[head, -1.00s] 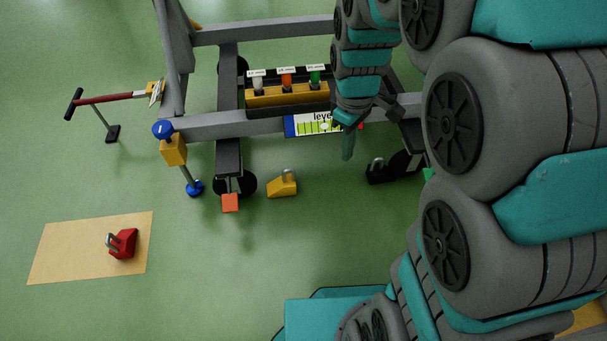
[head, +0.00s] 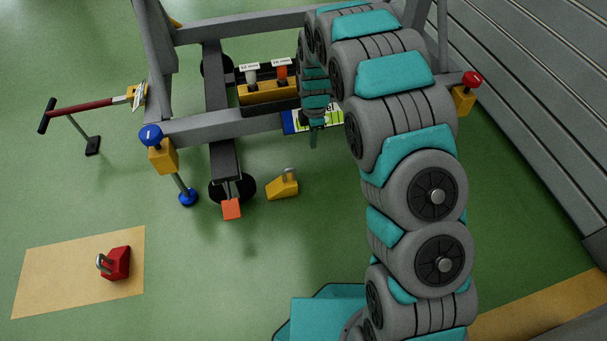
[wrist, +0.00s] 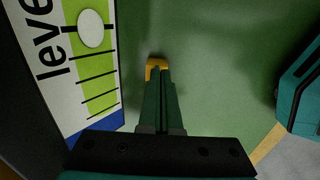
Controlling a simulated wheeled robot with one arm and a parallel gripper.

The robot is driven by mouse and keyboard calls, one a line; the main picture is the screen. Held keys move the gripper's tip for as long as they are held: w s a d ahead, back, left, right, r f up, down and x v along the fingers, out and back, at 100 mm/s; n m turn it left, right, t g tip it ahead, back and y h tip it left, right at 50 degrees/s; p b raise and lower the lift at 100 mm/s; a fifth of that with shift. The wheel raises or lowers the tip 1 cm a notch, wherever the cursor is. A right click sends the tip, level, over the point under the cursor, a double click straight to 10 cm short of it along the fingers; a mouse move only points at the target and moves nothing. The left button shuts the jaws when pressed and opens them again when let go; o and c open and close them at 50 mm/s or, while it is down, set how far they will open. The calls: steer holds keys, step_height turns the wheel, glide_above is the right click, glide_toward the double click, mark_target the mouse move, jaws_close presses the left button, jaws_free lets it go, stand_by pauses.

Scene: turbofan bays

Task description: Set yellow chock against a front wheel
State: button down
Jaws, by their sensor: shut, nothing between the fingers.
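The yellow chock (head: 283,185) sits on the green floor with a grey handle on top. It is just right of the dark front wheel (head: 243,189) at the near left of the stand, with a small gap that I cannot judge exactly. My gripper (head: 313,140) is shut and empty, in front of the level sign, above the floor and beyond the chock in the head view. In the wrist view, my gripper (wrist: 161,100) points down, and part of the yellow chock (wrist: 157,64) shows past its fingertips. My arm hides the other front wheel.
A red chock (head: 117,263) lies on a tan mat (head: 60,282) at the left. The grey stand frame (head: 220,126) carries a level sign (wrist: 85,60) close to my gripper. A blue-knobbed jack (head: 163,155) stands at its corner. Floor in front is clear.

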mark_target(282, 183)
step_height(282, 183, down, 20)
steer(key=shift+r+b, duration=0.25)
steer(key=shift+b, duration=0.85)
steer(key=a, duration=0.3)
steer(key=shift+s+f+b, duration=0.25)
steer(key=shift+s+b, duration=0.05)
steer(key=shift+s, duration=0.05)
steer(key=shift+s+a, duration=0.2)
steer(key=shift+a, duration=0.25)
steer(key=shift+a+r, duration=0.15)
steer(key=shift+a, duration=0.1)
steer(key=a+p, duration=0.1)
steer(key=a, duration=0.1)
steer(key=s+a+p, duration=0.1)
steer(key=a+p, duration=0.1)
steer(key=a, duration=0.1)
steer(key=shift+s+a, duration=0.3)
steer(key=shift+s, duration=0.1)
steer(key=shift+a, duration=0.15)
